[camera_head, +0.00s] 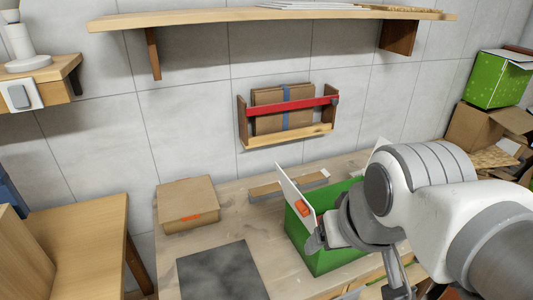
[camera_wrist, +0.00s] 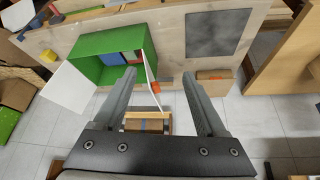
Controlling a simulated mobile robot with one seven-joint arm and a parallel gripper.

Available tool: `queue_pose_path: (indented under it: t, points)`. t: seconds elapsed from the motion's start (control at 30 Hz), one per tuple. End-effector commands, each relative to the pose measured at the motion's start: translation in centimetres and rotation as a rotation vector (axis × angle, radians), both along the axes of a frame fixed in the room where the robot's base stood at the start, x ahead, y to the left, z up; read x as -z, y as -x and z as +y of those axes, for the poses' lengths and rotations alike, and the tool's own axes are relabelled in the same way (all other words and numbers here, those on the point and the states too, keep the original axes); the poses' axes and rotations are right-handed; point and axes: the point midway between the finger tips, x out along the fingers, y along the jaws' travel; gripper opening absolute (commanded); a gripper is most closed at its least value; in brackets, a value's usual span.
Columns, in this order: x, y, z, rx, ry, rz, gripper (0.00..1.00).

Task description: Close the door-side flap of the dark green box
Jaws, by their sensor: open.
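The dark green box (camera_head: 325,258) stands open on the workbench, partly hidden behind my arm in the head view. In the wrist view the box (camera_wrist: 90,47) shows red, blue and green items inside. One white flap (camera_head: 290,190) stands up along its left side in the head view, with an orange tab (camera_head: 303,208) on it. In the wrist view this flap (camera_wrist: 149,60) shows nearly edge-on. Another white flap (camera_wrist: 66,95) spreads outward on the opposite side. My gripper (camera_wrist: 160,76) is open, with the upright flap in view between its fingers; contact cannot be told.
A cardboard box (camera_head: 188,205) and a dark grey plate (camera_head: 220,272) lie left of the green box on the bench. A red-barred wall rack (camera_head: 288,118) hangs behind. Another, lighter green box (camera_head: 497,82) sits on cartons at the far right.

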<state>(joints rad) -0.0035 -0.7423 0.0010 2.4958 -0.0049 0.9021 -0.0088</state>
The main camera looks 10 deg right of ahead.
Motion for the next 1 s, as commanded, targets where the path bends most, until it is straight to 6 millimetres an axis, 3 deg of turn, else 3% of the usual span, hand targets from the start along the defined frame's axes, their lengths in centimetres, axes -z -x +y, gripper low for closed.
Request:
queue_pose_path:
  t: [0.03,0.17,0.4,0.8,1.0]
  points:
    - [-0.3,-0.3,0.1,-0.023,0.016,0.012,0.63]
    - [-1.1,-1.5,0.6,-0.156,0.11,0.08,0.4]
    - [-2.2,-5.4,2.4,-0.572,0.373,0.265,0.0]
    - [-1.4,-12.1,8.3,-1.31,0.751,0.553,0.0]
    - [-0.1,-14.1,11.1,-1.577,0.869,0.65,0.0]
